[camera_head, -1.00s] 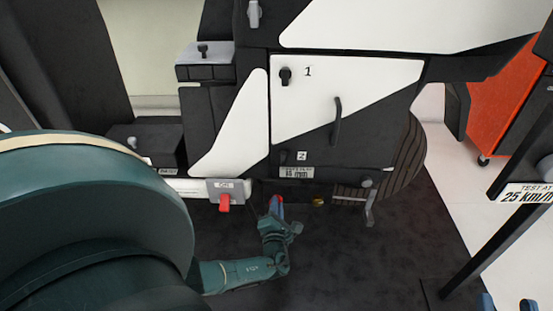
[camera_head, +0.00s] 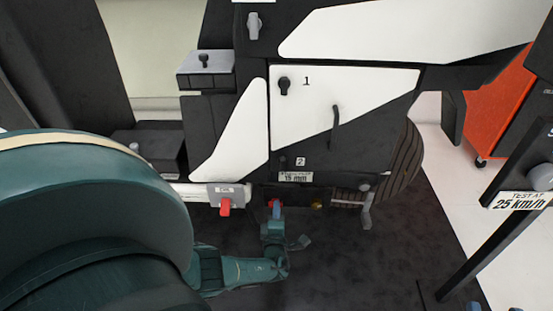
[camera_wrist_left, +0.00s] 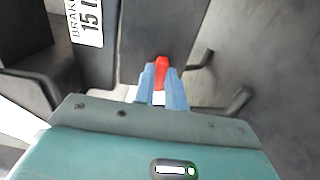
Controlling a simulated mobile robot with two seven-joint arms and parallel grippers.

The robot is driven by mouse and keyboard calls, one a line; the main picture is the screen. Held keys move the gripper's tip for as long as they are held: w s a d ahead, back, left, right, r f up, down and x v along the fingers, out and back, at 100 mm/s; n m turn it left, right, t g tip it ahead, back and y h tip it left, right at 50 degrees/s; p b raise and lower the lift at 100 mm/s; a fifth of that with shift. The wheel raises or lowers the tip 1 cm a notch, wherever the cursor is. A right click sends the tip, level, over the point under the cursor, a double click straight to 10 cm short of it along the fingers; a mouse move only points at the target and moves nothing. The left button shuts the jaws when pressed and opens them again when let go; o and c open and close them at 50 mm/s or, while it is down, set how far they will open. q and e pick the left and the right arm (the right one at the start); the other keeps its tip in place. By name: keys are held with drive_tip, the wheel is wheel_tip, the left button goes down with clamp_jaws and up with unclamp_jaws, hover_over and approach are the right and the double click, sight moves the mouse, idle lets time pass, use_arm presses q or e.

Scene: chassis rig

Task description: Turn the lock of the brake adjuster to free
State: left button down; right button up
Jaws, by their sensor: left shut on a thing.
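The red lever of the brake adjuster's lock (camera_wrist_left: 161,66) sticks up between the blue fingers of my left gripper (camera_wrist_left: 163,84) in the left wrist view. The fingers are shut on it. In the head view my left gripper (camera_head: 275,210) reaches up from below to the machine's lower edge, under the label reading 15 mm (camera_head: 295,177). The fingers hide most of the lever there, with only a little red showing. Two blue fingertips of my right gripper (camera_head: 494,306) show apart at the bottom right edge, with nothing seen between them.
Another red lever (camera_head: 225,207) hangs from a grey box (camera_head: 228,191) just left of my gripper. A brass knob (camera_head: 317,201) and a metal lever (camera_head: 367,207) are to the right. A 25 km/h sign (camera_head: 522,201) stands far right. Dark floor below is clear.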

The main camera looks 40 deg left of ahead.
use_arm(q)
drive_tip(key=shift+w+a+r, duration=0.1)
idle(0.3)
drive_tip(key=c, duration=1.4)
unclamp_jaws()
drive_tip(key=shift+c, duration=0.2)
